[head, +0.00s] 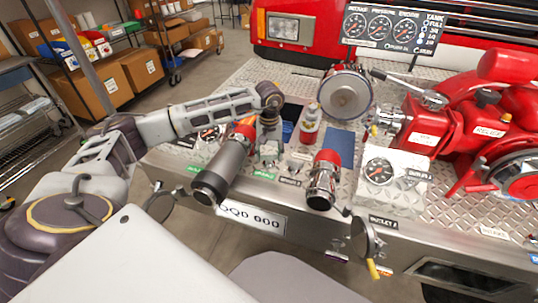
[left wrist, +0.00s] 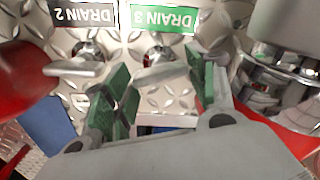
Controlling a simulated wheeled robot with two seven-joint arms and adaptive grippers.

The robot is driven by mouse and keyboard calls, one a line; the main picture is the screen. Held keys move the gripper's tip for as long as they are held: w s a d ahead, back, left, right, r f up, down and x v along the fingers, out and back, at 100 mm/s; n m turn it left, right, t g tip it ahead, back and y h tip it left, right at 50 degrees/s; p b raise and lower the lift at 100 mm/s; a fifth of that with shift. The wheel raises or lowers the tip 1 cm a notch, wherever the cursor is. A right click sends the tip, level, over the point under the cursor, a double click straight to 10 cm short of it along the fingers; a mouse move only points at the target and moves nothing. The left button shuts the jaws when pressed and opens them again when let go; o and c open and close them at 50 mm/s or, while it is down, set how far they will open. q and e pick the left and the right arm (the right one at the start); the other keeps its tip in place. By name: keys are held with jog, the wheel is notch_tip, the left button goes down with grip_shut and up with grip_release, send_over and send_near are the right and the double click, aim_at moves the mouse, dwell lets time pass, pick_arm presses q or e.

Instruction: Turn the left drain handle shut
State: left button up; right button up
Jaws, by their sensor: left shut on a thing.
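The drain 3 handle (left wrist: 158,72), a small silver lever, sits under a green DRAIN 3 label (left wrist: 163,20) that appears upside down in the left wrist view. My left gripper (left wrist: 158,88) has its green-padded fingers on either side of this lever and is shut on it. The drain 2 handle (left wrist: 85,66), a similar silver lever by a black label (left wrist: 85,14), is just outside the fingers. In the head view my left gripper (head: 268,150) points down at the panel, and the lever there is too small to make out. My right gripper is not in view.
A red bottle (head: 309,125) stands behind. A gauge box (head: 392,175) and red pump body (head: 455,125) are to the right.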

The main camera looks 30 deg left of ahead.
aim_at(269, 154)
pick_arm(q)
jog(key=shift+m+b, duration=0.7)
jog(key=shift+m, duration=1.4)
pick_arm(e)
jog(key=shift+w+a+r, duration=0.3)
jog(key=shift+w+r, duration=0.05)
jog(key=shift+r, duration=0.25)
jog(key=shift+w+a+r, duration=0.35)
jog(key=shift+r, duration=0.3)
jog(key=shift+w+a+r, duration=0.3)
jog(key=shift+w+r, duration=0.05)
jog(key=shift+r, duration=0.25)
pick_arm(q)
jog(key=o, duration=1)
jog(key=shift+r, duration=6)
jog(key=shift+r, duration=0.1)
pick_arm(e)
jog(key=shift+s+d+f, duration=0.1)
